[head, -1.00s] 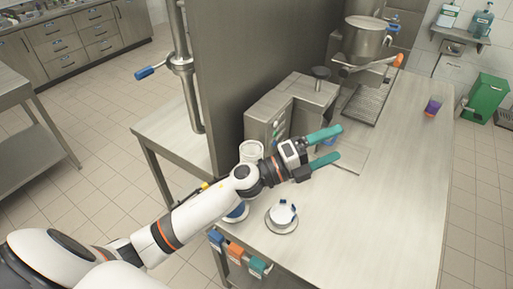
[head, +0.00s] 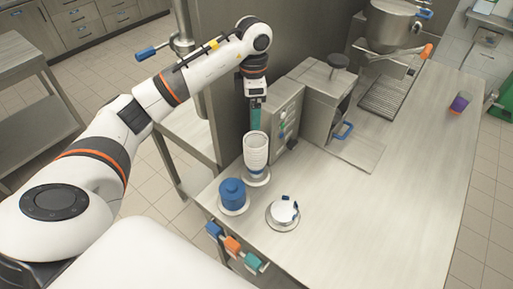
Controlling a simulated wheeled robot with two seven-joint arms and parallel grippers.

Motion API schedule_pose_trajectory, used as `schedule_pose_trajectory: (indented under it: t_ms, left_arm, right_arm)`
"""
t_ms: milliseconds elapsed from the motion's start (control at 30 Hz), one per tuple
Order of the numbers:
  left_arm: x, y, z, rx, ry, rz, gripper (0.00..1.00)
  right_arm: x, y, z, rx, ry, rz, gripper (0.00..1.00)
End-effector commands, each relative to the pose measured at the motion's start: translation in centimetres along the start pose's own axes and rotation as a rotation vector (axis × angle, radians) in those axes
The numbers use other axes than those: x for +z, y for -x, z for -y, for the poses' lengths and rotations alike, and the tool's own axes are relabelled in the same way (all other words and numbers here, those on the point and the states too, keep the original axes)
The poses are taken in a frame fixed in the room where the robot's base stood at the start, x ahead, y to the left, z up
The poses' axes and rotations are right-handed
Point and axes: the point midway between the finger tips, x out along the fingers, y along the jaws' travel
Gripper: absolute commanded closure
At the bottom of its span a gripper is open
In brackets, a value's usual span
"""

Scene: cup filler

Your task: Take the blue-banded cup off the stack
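A stack of white cups (head: 256,150) stands upright on a round base (head: 259,181) beside the grey machine. A blue band (head: 257,171) shows low on the stack; the cups are nested, so I cannot tell their number. My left gripper (head: 256,120) points down at the top of the stack, with a teal finger right above or behind the upper rim. Only one finger shows clearly, so its opening is hidden, and I cannot tell whether it touches the cups. My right gripper is not in view.
A blue stack (head: 232,191) on a white base stands left of the cups. A white item with blue marks (head: 283,209) sits on a saucer in front. The grey machine (head: 303,115) is close on the right. A purple cup (head: 460,102) stands far right; the right counter is clear.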

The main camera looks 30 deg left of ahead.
Motion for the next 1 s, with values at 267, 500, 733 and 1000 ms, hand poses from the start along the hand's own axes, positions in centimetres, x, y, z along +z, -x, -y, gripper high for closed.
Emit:
schedule_pose_trajectory:
  t_ms: [267, 500, 733, 1000]
  left_arm:
    - [-0.1, -4.9, -0.1, 0.002, 0.000, -0.003, 0.08]
    - [-0.3, -7.3, -0.6, 0.008, -0.003, 0.000, 0.08]
    - [-0.4, -10.4, -0.8, 0.007, -0.003, 0.000, 0.08]
    - [-0.4, -10.1, -0.7, 0.003, -0.002, -0.003, 0.15]
  right_arm:
    - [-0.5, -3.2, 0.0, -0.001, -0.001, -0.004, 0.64]
    - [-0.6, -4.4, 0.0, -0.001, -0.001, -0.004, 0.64]
    - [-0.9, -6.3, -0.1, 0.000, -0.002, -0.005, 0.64]
    - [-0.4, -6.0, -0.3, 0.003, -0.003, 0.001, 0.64]
